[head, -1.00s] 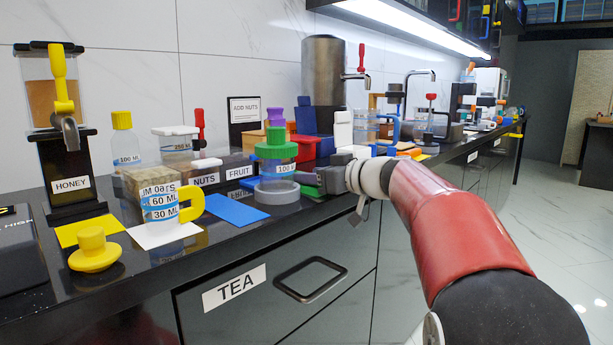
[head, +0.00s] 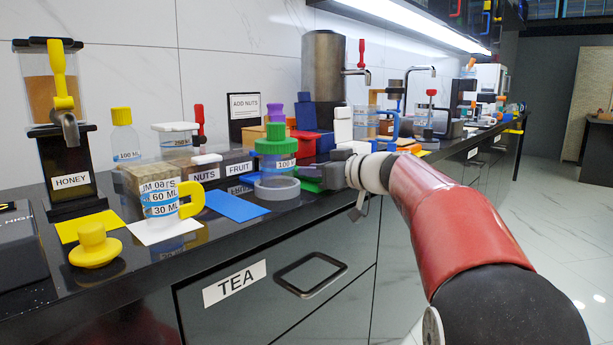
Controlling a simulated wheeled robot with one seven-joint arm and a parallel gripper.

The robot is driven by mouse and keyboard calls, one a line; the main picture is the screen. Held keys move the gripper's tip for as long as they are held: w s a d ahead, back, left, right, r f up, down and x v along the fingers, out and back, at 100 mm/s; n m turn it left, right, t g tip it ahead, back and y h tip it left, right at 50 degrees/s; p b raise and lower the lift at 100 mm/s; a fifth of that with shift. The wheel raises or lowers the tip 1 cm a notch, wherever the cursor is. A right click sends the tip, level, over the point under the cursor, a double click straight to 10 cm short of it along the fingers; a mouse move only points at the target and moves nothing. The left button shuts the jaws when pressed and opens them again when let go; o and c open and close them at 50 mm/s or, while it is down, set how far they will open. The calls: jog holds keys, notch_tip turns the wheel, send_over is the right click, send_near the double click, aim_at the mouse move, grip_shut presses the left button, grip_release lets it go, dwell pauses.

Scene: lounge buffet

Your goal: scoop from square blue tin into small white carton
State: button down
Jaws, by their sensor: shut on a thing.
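My gripper (head: 308,171) is shut on the clear jar with a green lid (head: 276,143), at its right side. The jar is upright, a little above a grey ring (head: 277,190) on the counter. A blue box with a raised lid (head: 305,117) stands behind my gripper; it may be the square blue tin, and its inside is hidden. A small white box with a raised flap (head: 342,125), perhaps the small white carton, stands to its right, its lower part partly hidden by my wrist. I cannot make out a scoop.
A measuring cup with a yellow handle (head: 162,200) stands on a white mat at the front left. A blue mat (head: 236,206) lies bare beside it. A honey dispenser (head: 67,140) is at the far left.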

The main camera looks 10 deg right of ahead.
jog(key=shift+r+p, duration=1.15)
jog(key=shift+r, duration=1.35)
jog(key=c, duration=2)
grip_release()
grip_shut()
jog(key=shift+f+b, duration=1.25)
jog(key=shift+f, duration=1.3)
